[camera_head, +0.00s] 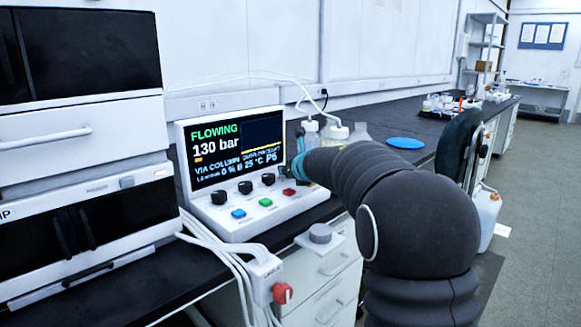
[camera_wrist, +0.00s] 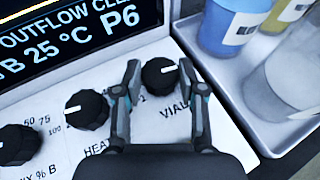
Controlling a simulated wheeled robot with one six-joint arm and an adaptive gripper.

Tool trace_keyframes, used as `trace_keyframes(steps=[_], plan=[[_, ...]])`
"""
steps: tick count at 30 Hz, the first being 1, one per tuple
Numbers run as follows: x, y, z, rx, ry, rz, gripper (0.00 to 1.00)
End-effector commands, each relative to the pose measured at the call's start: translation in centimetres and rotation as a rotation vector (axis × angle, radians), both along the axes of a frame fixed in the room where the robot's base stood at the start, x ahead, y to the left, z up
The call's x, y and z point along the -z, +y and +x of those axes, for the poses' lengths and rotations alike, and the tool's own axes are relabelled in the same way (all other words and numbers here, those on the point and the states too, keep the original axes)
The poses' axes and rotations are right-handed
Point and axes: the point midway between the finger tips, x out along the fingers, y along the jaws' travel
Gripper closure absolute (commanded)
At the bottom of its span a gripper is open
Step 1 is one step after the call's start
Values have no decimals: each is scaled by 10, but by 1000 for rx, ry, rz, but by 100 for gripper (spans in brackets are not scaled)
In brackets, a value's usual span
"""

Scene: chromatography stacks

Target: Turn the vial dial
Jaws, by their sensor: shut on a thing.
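The vial dial (camera_wrist: 160,77) is a black round knob with a white pointer line, at the right end of the dial row on the white panel. In the wrist view its pointer line points right and slightly up. The label "VIAL" beside it is partly covered. My gripper (camera_wrist: 166,82) has one finger on each side of the dial and is shut on it. In the head view my gripper (camera_head: 298,162) is at the panel's right end, and the vial dial is hidden there by my arm. The screen (camera_head: 237,150) reads "FLOWING" and "130 bar"; the wrist view shows "P6".
The heat dial (camera_wrist: 86,109) and the mix dial (camera_wrist: 18,145) are left of my gripper. Blue (camera_head: 238,213), green (camera_head: 265,202) and red (camera_head: 289,192) buttons sit below the dials. A tray (camera_wrist: 262,138) with bottles stands close on the right. White cables (camera_head: 222,252) hang at the panel's front left.

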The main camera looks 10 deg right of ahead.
Motion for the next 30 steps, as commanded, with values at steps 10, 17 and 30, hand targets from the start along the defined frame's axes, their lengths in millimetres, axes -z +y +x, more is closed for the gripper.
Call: trace_keyframes(steps=[10, 17, 30], plan=[[0, 1, 0, -1, 0, 0, 50], [0, 0, 0, 0, 0, 0, 35], [-14, -5, -29, 1, -3, -1, 35]])
